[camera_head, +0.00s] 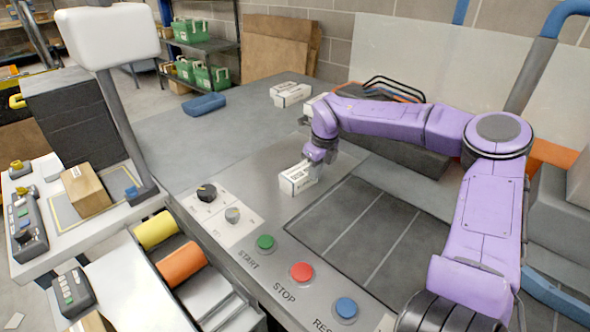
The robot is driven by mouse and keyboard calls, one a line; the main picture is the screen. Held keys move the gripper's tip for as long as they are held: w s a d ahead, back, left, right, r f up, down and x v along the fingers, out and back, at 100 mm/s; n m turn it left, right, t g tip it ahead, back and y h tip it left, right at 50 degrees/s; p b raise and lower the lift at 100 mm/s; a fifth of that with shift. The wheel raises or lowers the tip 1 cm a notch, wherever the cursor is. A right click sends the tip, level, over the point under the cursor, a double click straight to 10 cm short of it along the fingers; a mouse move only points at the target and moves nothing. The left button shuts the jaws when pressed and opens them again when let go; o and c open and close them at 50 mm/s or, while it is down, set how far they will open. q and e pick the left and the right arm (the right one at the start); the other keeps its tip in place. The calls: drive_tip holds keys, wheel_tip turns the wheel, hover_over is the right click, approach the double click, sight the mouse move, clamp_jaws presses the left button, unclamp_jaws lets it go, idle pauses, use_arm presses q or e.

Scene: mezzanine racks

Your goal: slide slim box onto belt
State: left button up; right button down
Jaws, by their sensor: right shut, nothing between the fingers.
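A slim white box (297,179) with dark print lies on the grey metal surface, left of a dark panel with pale lines (372,228) that looks like the belt. My right gripper (317,158) is shut and empty, pointing down at the box's far right end. It overlaps the box in the picture, and I cannot tell whether they touch. My left gripper is not in view.
Two more white boxes (290,94) lie farther back, partly by my arm. A control strip with green (265,242), red (302,271) and blue (346,308) buttons runs along the front edge. A blue item (205,104) lies on the wide grey surface, which is mostly clear.

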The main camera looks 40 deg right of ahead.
sight(296, 171)
drive_tip(key=w, duration=0.2)
drive_tip(key=w+p, duration=0.1)
drive_tip(key=w, duration=0.2)
drive_tip(key=w+p, duration=0.1)
drive_tip(key=w, duration=0.1)
drive_tip(key=shift+w+a+r, duration=0.1)
drive_tip(key=shift+w+a, duration=0.05)
drive_tip(key=shift+a, duration=0.15)
drive_tip(key=shift+w+a+f+p, duration=0.1)
drive_tip(key=shift+f+p, duration=0.2)
drive_tip(key=shift+p, duration=0.3)
drive_tip(key=shift+f+b, duration=0.6)
drive_tip(key=shift+b, duration=0.1)
drive_tip(key=shift+s+r, duration=0.1)
drive_tip(key=shift+s, duration=0.15)
